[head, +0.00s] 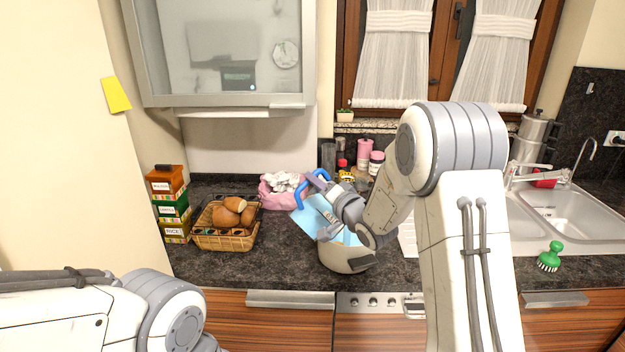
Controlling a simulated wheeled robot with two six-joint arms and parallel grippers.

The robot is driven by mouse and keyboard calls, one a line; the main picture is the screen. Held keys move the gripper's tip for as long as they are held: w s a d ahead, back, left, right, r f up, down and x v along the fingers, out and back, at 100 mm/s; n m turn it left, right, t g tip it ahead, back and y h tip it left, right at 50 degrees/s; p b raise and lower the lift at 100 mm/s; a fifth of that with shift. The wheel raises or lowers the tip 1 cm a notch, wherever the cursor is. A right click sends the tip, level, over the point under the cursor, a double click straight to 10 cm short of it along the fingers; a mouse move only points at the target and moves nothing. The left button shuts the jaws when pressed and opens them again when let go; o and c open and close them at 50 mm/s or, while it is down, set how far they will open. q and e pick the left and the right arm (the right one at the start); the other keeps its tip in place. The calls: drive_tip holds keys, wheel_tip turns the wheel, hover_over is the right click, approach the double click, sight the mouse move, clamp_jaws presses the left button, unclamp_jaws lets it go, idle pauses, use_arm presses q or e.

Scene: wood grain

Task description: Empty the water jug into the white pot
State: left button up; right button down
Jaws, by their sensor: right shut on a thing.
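The water jug (307,222) is light blue with a darker blue handle (303,195). It is tilted over the white pot (340,260), with its handle side up. My right gripper (325,215) is shut on the jug near the handle; the exact grip is partly hidden by the gripper itself. The white pot stands on the dark counter below the jug and my right wrist, which hide much of its opening. I cannot tell whether water is flowing or how much is in the jug. My left arm shows at the lower left, but its gripper is out of view.
A bread basket (225,241), stacked boxes (172,212) and a pink bag (275,200) stand left of the pot. Jars (364,155) stand behind. A sink (575,213) and a green brush (550,258) are at the right. Dark counter (285,255) is clear left of the pot.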

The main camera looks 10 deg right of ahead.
sight(326, 180)
drive_tip(key=shift+r, duration=0.15)
drive_tip(key=shift+d, duration=0.1)
drive_tip(key=shift+w+d+m+p, duration=0.25)
drive_tip(key=shift+d+m+p, duration=0.25)
drive_tip(key=shift+m, duration=0.2)
drive_tip(key=shift+d, duration=0.15)
drive_tip(key=shift+w+d+f+m+p, duration=0.25)
drive_tip(key=shift+d+f+m+p, duration=0.2)
drive_tip(key=shift+d+m, duration=0.4)
drive_tip(key=shift+a, duration=0.1)
